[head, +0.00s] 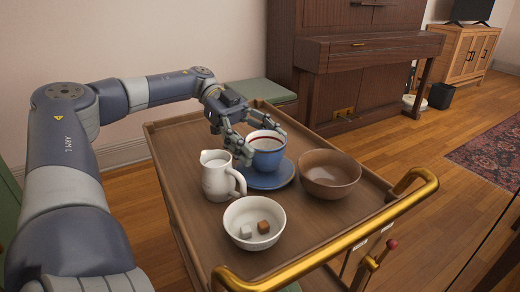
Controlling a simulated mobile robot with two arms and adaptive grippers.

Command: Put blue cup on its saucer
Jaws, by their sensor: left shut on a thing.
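The blue cup (267,160) has a pale inside with a dark reddish band near the rim. It looks upright and sits over the blue saucer (276,182) on the wooden trolley. Whether its base touches the saucer or hangs just above it, I cannot tell. My left gripper (259,145) reaches in from the upper left and is shut on the cup, with fingers at its rim and side. The cup hides the middle of the saucer. My right gripper is not in view.
A white jug (217,176) stands close left of the saucer, and a brown bowl (329,173) close right. A white bowl (254,222) with a white and a brown cube is in front. The trolley (172,150) has a raised edge and a brass handle (330,252).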

